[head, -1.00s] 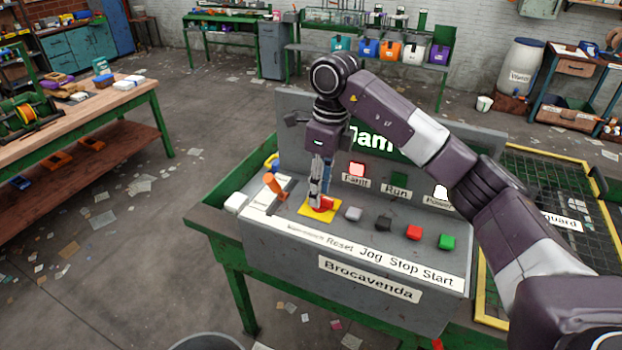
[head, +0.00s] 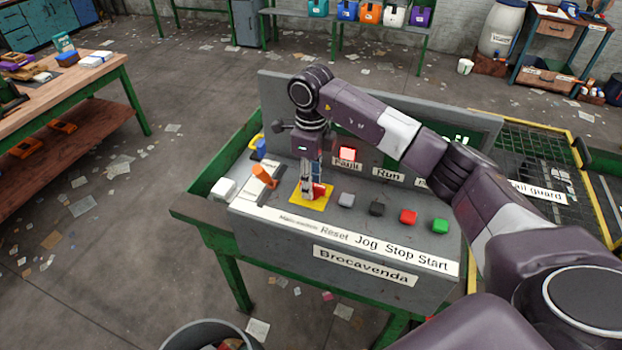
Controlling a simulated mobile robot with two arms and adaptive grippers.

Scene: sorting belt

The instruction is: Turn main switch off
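A small label below the plate is too blurred to read surely. The knob's exact turn is hidden. My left gripper is not in view.
Right of the switch stand grey, black, red (head: 408,217) and green (head: 440,226) buttons. My arm hides part of the back board.

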